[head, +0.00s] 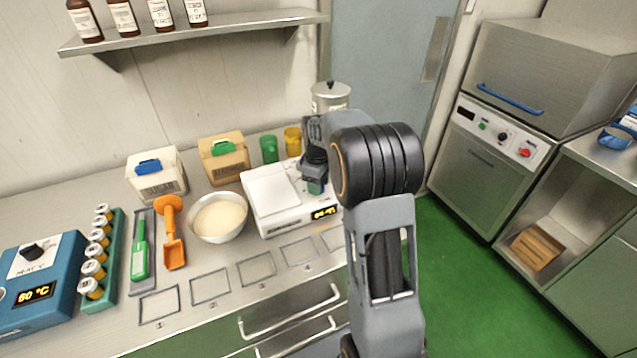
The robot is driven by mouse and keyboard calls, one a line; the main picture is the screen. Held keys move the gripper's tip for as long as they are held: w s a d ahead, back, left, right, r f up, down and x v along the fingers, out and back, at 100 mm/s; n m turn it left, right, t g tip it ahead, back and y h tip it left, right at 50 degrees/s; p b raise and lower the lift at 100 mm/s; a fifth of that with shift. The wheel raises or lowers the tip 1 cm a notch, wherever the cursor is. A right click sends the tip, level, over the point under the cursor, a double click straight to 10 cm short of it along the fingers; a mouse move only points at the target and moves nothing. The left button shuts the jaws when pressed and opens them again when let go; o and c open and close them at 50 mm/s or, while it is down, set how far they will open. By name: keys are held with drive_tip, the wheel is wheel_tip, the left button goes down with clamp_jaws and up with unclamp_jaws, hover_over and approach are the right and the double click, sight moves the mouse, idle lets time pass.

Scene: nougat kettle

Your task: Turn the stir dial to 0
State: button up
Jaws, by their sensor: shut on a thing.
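My gripper (315,183) points down at the right part of a white unit (270,186) on the steel counter. It is shut on what seems to be the stir dial there. The fingers and my arm cover most of that spot, so the dial's mark, scale and label cannot be read. A small teal-green patch shows at the fingertips. The white unit has a lit yellow display (323,212) on its front, partly blocked by my arm. A blue unit (38,268) at the far left has a black dial (33,250) labelled for heat and a display reading about 60 °C.
A white bowl (205,237), an orange scoop (174,252) and a green-handled tool (139,252) lie left of the white unit. A green cup (269,149), yellow cup (292,141) and steel pot (330,92) stand behind. Outlined squares on the front counter are empty.

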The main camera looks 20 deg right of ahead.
drive_tip(key=n, duration=0.5)
idle(0.8)
drive_tip(key=o, duration=0.9)
wheel_tip(320, 180, up, 14)
drive_tip(key=shift+f, duration=0.1)
idle(0.5)
